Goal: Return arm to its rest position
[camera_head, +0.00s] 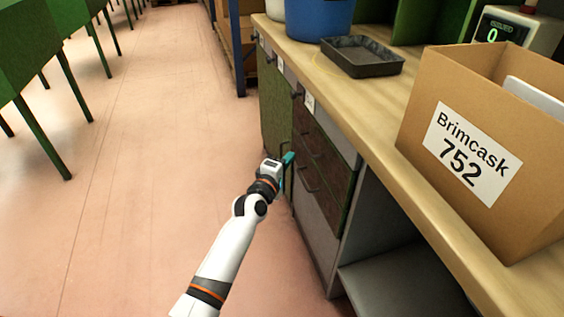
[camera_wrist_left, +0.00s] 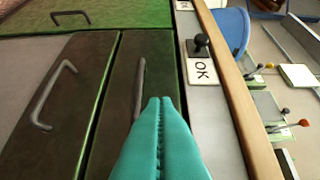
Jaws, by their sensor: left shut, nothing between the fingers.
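My left gripper (camera_head: 287,160) has teal fingers and reaches in front of the workbench drawers in the head view. In the left wrist view its two teal fingers (camera_wrist_left: 160,104) are pressed together with nothing between them. They point toward the dark drawer fronts (camera_wrist_left: 122,75), and the tips overlap the lower end of a drawer handle (camera_wrist_left: 139,85) in the picture. I cannot tell whether they touch it. In the head view the drawers (camera_head: 322,165) look closed. My right gripper does not show.
A wooden worktop (camera_head: 385,112) runs along the right. It carries a cardboard box (camera_head: 470,150) labelled Brimcask 752, a dark tray (camera_head: 361,56) and a blue bucket (camera_head: 322,18). An open shelf (camera_head: 400,285) is below. The pink floor (camera_head: 150,150) on the left is clear, with green tables (camera_head: 65,75) beyond.

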